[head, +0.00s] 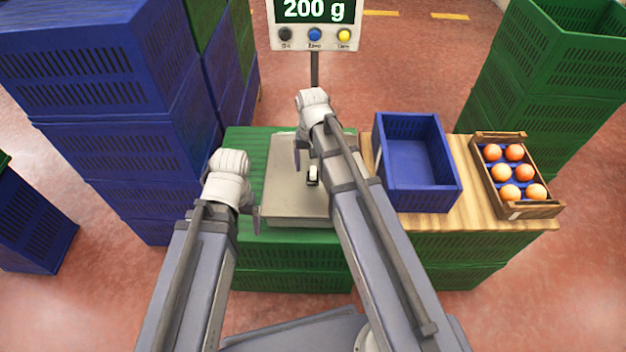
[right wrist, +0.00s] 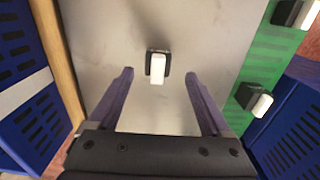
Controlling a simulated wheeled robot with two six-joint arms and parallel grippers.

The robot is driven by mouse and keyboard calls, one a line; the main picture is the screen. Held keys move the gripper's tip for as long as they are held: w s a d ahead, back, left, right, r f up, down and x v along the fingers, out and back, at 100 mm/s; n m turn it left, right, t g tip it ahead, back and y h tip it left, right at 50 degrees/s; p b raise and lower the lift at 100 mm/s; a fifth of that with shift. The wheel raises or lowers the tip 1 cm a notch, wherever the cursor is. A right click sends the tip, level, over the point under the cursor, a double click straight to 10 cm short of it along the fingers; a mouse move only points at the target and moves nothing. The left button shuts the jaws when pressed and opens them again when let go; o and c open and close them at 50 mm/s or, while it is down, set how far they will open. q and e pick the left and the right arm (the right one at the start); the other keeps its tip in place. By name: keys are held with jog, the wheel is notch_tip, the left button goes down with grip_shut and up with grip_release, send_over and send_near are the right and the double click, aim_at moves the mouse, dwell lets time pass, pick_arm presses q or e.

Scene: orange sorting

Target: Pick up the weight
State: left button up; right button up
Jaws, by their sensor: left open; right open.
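The weight (head: 313,175) is a small black and white block on the grey scale plate (head: 300,215). In the right wrist view the weight (right wrist: 157,68) is at upper centre, in line with the gap between my fingertips. My right gripper (head: 311,160) is open and empty over the plate; its fingers (right wrist: 159,74) show on either side of the gap, not touching the weight. My left gripper (head: 232,212) is open and empty, left of the plate. The scale display (head: 315,12) reads 200 g.
Two similar black and white pieces (right wrist: 255,100) are on the green surface in the right wrist view. An empty blue crate (head: 415,165) and a wooden box (head: 515,211) with several oranges (head: 501,172) stand right. Stacked blue crates (head: 110,130) flank the left.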

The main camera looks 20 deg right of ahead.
aim_at(313, 171)
notch_tip(313, 171, down, 4)
jog(key=b, duration=0.3)
jog(key=shift+s+d+r, duration=0.1)
jog(key=shift+d, duration=0.05)
jog(key=shift+r, duration=0.1)
jog(key=shift+c, duration=0.4)
grip_shut()
